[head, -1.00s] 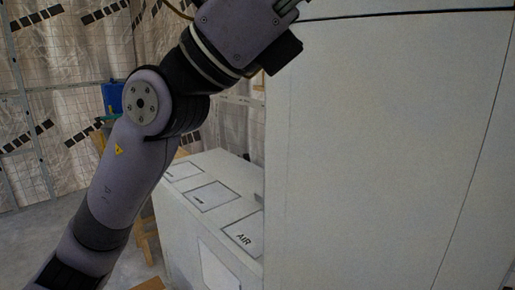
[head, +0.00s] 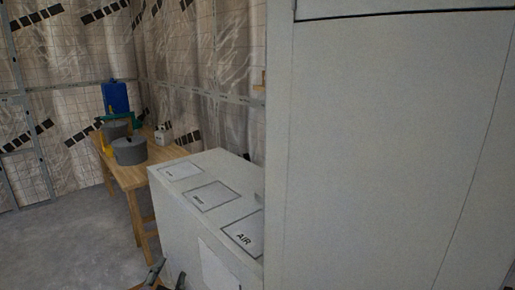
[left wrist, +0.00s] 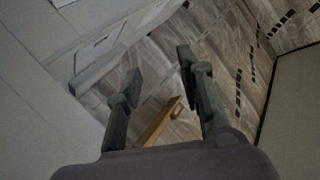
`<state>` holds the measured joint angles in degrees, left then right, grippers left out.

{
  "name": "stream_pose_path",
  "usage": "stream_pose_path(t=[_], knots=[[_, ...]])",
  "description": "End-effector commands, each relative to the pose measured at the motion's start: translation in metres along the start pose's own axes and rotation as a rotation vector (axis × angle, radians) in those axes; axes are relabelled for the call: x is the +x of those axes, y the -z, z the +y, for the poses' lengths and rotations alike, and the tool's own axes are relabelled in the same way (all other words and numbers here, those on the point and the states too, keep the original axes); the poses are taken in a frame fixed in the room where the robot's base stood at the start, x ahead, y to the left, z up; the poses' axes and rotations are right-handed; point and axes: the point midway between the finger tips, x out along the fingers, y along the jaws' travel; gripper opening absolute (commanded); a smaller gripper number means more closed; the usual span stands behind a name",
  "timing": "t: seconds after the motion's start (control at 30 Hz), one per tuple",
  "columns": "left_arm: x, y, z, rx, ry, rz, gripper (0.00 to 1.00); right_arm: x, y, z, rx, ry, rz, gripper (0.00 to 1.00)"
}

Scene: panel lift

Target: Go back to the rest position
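My left gripper (head: 169,272) shows only by its fingertips at the bottom edge of the head view, low in front of the white cabinet. In the left wrist view the left gripper (left wrist: 158,67) has its two fingers well apart with nothing between them. A large pale panel (head: 385,150) fills the right half of the head view, upright and apart from the left gripper. My right gripper is in neither view.
A low white cabinet (head: 178,215) with labelled squares on top stands left of the panel. Behind it is a wooden table (head: 128,175) with grey pots (head: 130,151), a blue container (head: 115,96) and a white jug (head: 163,134). The grey floor (head: 65,235) at left is clear.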

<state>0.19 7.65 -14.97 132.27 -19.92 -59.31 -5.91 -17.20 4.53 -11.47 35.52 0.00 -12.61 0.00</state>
Motion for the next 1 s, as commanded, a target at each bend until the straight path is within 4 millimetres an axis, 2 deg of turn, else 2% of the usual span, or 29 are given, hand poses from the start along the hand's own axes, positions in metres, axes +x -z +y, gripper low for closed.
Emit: stream_pose_path(t=[0.03,0.1,0.23,0.4,0.63,0.7,0.87,1.0], knots=[[-0.012,-0.039,0.014,-0.035,-0.051,-0.106,0.35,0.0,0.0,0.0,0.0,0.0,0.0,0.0],[-0.031,-0.085,0.032,-0.081,-0.115,-0.242,0.35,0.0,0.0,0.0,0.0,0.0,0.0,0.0],[-0.076,-0.155,0.06,-0.15,-0.217,-0.472,0.35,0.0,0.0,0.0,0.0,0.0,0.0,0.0],[-0.134,-0.214,0.085,-0.208,-0.315,-0.701,0.35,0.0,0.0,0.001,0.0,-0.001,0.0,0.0],[-0.213,-0.264,0.106,-0.262,-0.419,-0.96,0.35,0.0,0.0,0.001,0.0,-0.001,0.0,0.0],[-0.195,-0.279,0.117,-0.258,-0.417,-0.954,0.35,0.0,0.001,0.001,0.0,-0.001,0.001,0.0],[-0.175,-0.316,0.139,-0.253,-0.423,-0.969,0.35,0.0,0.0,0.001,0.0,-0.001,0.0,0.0],[-0.161,-0.357,0.164,-0.247,-0.43,-0.986,0.35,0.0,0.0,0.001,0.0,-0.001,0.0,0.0]])
